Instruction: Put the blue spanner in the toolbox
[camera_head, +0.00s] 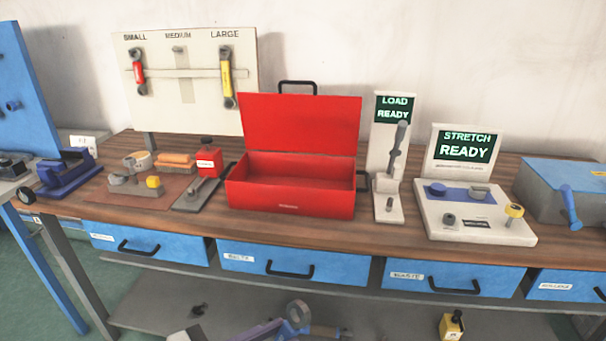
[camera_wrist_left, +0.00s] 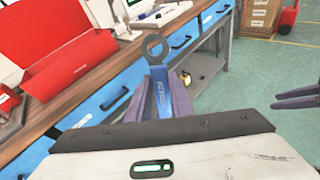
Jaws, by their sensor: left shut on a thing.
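The blue spanner (camera_wrist_left: 162,92) has a grey ring end (camera_head: 298,312) that points up. My left gripper (camera_wrist_left: 158,98) is shut on its blue handle, which lies between the purple fingers. In the head view the spanner is at the bottom edge, in front of and below the bench front. The red toolbox (camera_head: 290,200) stands mid-bench with its lid up; the inside that shows looks empty. It also shows in the left wrist view (camera_wrist_left: 75,68), at upper left. My right gripper (camera_wrist_left: 297,98) shows at the right edge of the left wrist view, its fingers apart and nothing between them.
A tool board (camera_head: 185,105) holds a red and a yellow spanner; its medium place is empty. A load stand (camera_head: 388,160) and a stretch station (camera_head: 475,210) stand right of the toolbox. Blue drawers (camera_head: 295,265) line the bench front. A yellow bottle-like thing (camera_head: 451,326) is low down.

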